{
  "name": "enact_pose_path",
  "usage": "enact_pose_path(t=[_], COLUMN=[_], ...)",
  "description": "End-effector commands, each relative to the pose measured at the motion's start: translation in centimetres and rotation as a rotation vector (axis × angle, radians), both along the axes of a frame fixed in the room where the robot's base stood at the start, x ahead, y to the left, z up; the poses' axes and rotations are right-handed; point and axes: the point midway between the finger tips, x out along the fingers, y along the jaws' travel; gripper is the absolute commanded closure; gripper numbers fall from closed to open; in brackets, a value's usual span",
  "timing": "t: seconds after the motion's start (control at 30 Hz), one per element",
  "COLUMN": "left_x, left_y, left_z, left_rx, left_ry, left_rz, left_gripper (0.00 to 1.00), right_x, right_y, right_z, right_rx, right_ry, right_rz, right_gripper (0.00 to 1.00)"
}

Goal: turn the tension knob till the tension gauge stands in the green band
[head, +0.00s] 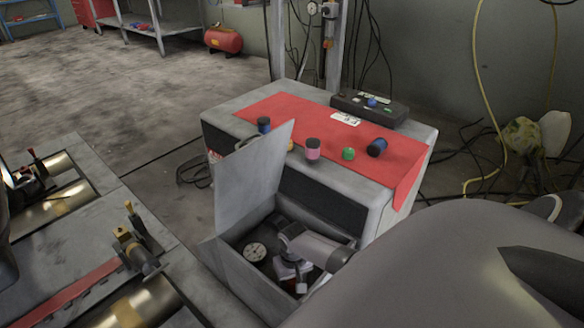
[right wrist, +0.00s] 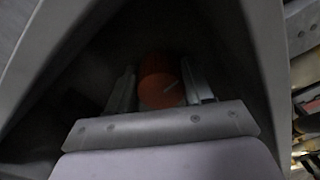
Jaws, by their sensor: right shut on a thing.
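My right gripper (head: 293,277) reaches down into the box, to the right of the gauge. In the right wrist view its fingers (right wrist: 160,88) stand on both sides of the knob and are shut on it. The knob is hidden in the head view. My left gripper is not in view.
The open box (head: 228,272) has a raised lid (head: 255,170) on its left. Behind it, a grey cabinet with a red mat (head: 290,115) carries several small coloured caps and a black control box (head: 370,108). Metal rollers (head: 60,200) lie at the left.

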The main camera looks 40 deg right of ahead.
Motion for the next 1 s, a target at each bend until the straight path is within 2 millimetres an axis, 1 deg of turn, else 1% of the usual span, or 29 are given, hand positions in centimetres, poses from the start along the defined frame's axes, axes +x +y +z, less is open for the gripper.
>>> enact_pose_path(t=[0.3, 0.7, 1.0], left_x=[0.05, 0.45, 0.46], left_y=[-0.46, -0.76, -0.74], left_z=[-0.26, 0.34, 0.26], left_rx=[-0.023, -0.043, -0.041], left_ry=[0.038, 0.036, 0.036], left_rz=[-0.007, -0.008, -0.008], left_gripper=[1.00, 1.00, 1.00], right_x=[-0.07, -0.02, 0.01], right_y=[-0.18, -0.36, -0.40], right_z=[0.06, -0.04, -0.06], right_rx=[-0.001, -0.002, -0.002], right_ry=[0.003, 0.002, 0.001], right_rz=[0.270, 0.634, 0.826], right_gripper=[0.80, 0.80, 0.80])
